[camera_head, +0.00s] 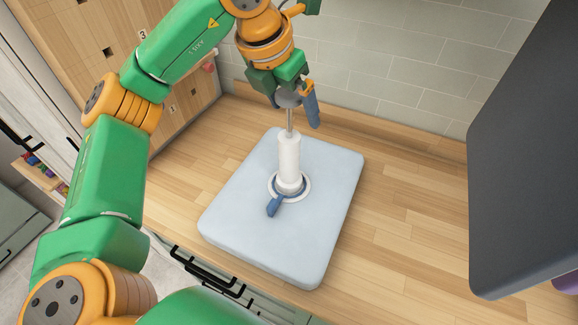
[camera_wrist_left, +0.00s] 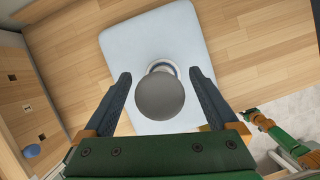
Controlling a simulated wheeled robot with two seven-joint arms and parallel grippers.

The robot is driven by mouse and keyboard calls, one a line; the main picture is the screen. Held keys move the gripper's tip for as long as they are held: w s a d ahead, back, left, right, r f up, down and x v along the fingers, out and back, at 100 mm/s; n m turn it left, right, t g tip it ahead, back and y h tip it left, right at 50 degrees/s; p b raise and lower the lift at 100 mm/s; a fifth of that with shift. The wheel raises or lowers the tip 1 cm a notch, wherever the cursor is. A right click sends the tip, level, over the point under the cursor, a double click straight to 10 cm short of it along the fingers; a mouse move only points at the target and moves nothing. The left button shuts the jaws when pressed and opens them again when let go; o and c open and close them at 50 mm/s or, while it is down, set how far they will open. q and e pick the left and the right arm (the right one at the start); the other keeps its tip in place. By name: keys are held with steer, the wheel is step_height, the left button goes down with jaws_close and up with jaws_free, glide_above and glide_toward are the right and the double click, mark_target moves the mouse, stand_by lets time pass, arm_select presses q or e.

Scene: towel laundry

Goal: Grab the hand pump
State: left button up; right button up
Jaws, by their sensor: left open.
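The hand pump (camera_head: 289,155) stands upright on a light blue padded slab (camera_head: 235,205). It has a white cylinder, a thin metal rod and a grey ball handle on top, with a blue lever at its foot. My left gripper (camera_head: 297,106) is at the ball, pointing down from above. One blue finger shows to the right of the ball; the other is mostly hidden. In the left wrist view, the open fingers (camera_wrist_left: 160,76) flank the grey ball (camera_wrist_left: 161,97), with gaps on both sides. The ball hides most of the pump there. My right gripper is not in view.
The slab lies on a wooden counter (camera_head: 410,220) against a tiled wall (camera_head: 400,70). A wooden cabinet (camera_head: 85,40) stands at the left and a large dark panel (camera_head: 525,150) at the right. The counter beside the slab is clear.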

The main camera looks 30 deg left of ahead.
arm_select(q)
steer(key=shift+w+f, duration=0.15)
steer(key=shift+w, duration=0.1)
steer(key=shift+s, duration=0.1)
steer(key=c, duration=1)
jaws_close()
